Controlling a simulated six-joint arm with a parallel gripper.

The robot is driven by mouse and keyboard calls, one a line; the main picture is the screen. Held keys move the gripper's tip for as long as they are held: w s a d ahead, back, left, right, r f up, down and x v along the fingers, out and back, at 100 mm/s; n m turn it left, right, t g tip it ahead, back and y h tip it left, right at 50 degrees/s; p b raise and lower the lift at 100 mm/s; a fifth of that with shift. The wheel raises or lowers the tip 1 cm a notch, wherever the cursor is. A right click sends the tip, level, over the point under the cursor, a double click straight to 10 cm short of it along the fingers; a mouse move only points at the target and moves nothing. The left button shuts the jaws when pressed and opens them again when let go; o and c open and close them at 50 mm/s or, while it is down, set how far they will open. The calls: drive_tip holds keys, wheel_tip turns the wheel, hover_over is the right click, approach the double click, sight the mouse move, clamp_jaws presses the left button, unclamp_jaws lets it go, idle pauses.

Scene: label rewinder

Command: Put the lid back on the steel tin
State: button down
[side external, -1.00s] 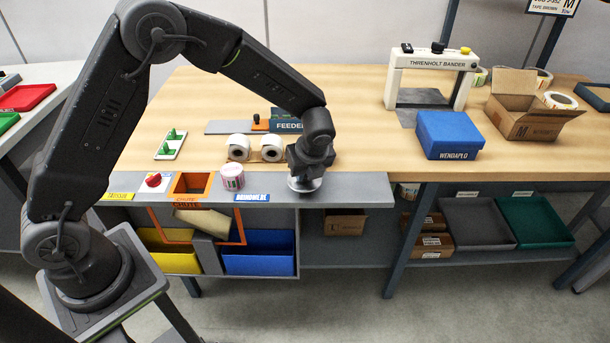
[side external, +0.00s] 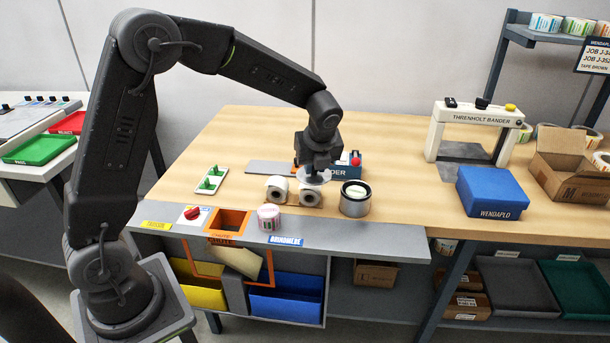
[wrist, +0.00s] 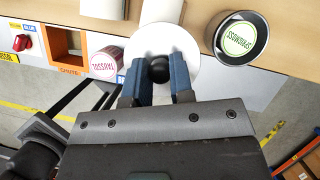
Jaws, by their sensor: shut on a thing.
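My gripper (side external: 316,168) is shut on the black knob (wrist: 157,70) of a round white lid (wrist: 184,55). The lid also shows in the side view (side external: 313,177), held roughly level above the bench by the label rolls. The steel tin (side external: 355,207) stands upright and open on the bench, to the right of the lid. In the wrist view the tin (wrist: 262,42) is at upper right, apart from the lid, with a green-lettered white label visible inside.
A pink-and-white labelled roll (side external: 268,218) stands near an orange-rimmed chute (side external: 229,222). The feeder (side external: 347,170) is behind the tin. Bare bench lies right of the tin, before a blue box (side external: 490,190).

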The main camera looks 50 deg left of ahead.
drive_tip(key=w+d+r+m, duration=0.15)
drive_tip(key=w+d, duration=0.35)
drive_tip(key=w, duration=0.5)
drive_tip(key=shift+f, duration=3.1)
drive_tip(key=shift+f, duration=0.2)
drive_tip(key=shift+c, duration=2.2)
unclamp_jaws()
drive_tip(key=shift+r, duration=0.15)
wheel_tip(320, 180, up, 7)
